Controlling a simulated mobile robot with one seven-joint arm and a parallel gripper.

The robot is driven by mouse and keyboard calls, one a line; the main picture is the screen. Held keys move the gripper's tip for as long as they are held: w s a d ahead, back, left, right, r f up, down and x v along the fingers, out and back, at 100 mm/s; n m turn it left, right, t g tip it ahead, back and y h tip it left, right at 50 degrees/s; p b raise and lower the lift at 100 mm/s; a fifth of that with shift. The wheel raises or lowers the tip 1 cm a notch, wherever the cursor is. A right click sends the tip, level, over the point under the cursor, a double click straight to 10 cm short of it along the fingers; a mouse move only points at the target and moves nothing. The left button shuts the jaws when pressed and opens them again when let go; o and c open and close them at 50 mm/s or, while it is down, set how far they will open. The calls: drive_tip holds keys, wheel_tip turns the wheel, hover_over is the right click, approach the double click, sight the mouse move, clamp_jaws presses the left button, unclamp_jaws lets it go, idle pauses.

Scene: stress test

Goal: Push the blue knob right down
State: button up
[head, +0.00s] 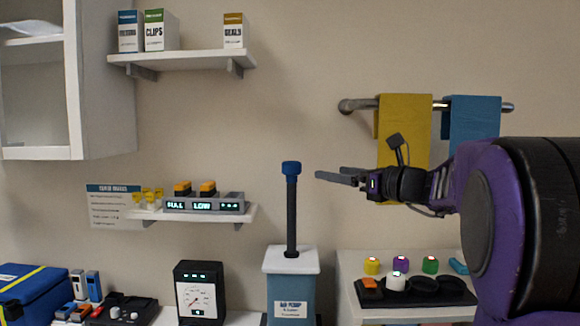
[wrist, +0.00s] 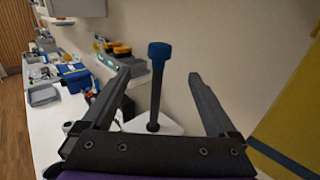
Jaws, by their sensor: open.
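The blue knob (head: 291,168) sits on top of a tall dark rod that stands up out of a white-topped blue box, the air pump (head: 291,292). The rod is raised well above the box. My gripper (head: 340,177) is to the right of the knob in the head view, at about its height, and apart from it. In the wrist view the knob (wrist: 160,50) and its rod appear between the two fingers of my gripper (wrist: 158,74), farther off. The fingers are spread wide and hold nothing.
A gauge box (head: 200,292) stands left of the pump. A white stand (head: 350,306) with coloured buttons is right of it. A shelf with displays (head: 204,205) is on the wall at left. Towels (head: 403,135) hang on a rail behind my arm.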

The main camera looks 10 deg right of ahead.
sight(299, 168)
drive_tip(key=p+x, duration=0.1)
drive_tip(key=x, duration=1.4)
drive_tip(key=shift+w+a+p, duration=0.1)
drive_tip(key=shift+p, duration=0.25)
clamp_jaws()
